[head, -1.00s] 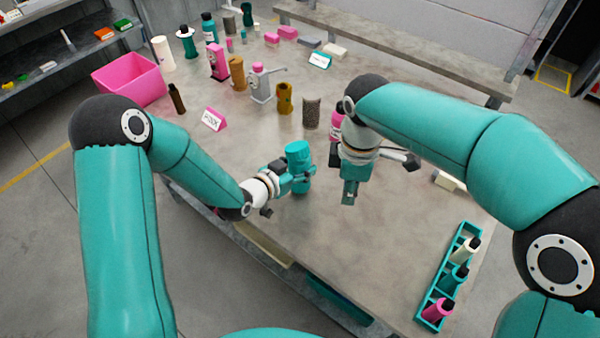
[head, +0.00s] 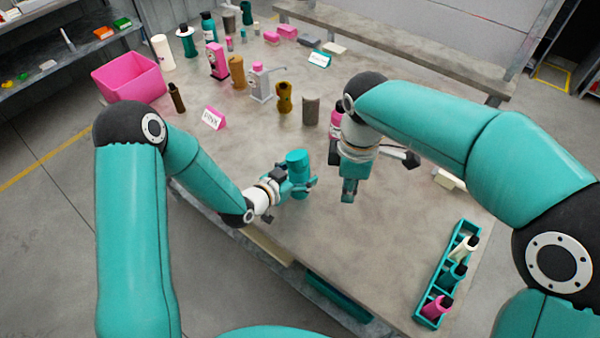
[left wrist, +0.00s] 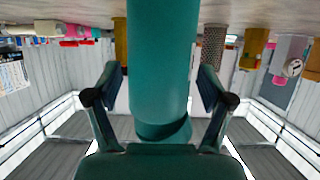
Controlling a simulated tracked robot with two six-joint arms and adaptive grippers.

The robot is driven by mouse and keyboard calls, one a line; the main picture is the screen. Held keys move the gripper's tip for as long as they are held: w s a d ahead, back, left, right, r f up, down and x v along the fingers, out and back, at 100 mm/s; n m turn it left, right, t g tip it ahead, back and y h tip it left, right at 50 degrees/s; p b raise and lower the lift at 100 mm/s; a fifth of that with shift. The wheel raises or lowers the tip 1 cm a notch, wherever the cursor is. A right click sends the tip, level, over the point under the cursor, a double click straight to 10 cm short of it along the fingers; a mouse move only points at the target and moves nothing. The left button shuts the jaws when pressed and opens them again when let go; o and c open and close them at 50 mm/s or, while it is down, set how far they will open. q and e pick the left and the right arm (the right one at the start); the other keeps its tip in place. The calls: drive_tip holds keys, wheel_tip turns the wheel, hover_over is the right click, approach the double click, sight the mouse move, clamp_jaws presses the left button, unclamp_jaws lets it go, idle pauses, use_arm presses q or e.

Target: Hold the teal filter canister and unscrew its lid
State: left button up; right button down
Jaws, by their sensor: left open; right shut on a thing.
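The teal filter canister (head: 298,160) stands upright near the table's front edge, left of my right gripper. In the left wrist view, which is upside down, its smooth teal body (left wrist: 163,60) fills the middle and ends in a wider teal rim low in the picture. My left gripper (head: 299,184) is open, with one finger on each side of the canister and gaps beside both fingers in the left wrist view (left wrist: 157,85). My right gripper (head: 348,198) points down, right of the canister and apart from it. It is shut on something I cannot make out.
A teal rack (head: 430,300) with several small bottles lies at the table's right front. A pink bin (head: 130,82), a pink sign (head: 214,118) and several bottles stand toward the back. A pink bottle (head: 336,120) is partly hidden behind my right arm. The middle front is clear.

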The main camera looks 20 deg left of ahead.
sight(292, 177)
use_arm(q)
drive_tip(key=b+v, duration=0.2)
drive_tip(key=v, duration=0.6)
drive_tip(key=shift+s+a, duration=0.15)
drive_tip(key=shift+s, duration=0.1)
drive_tip(key=p+v, duration=0.3)
drive_tip(key=p, duration=0.4)
drive_tip(key=shift+s+r, duration=0.15)
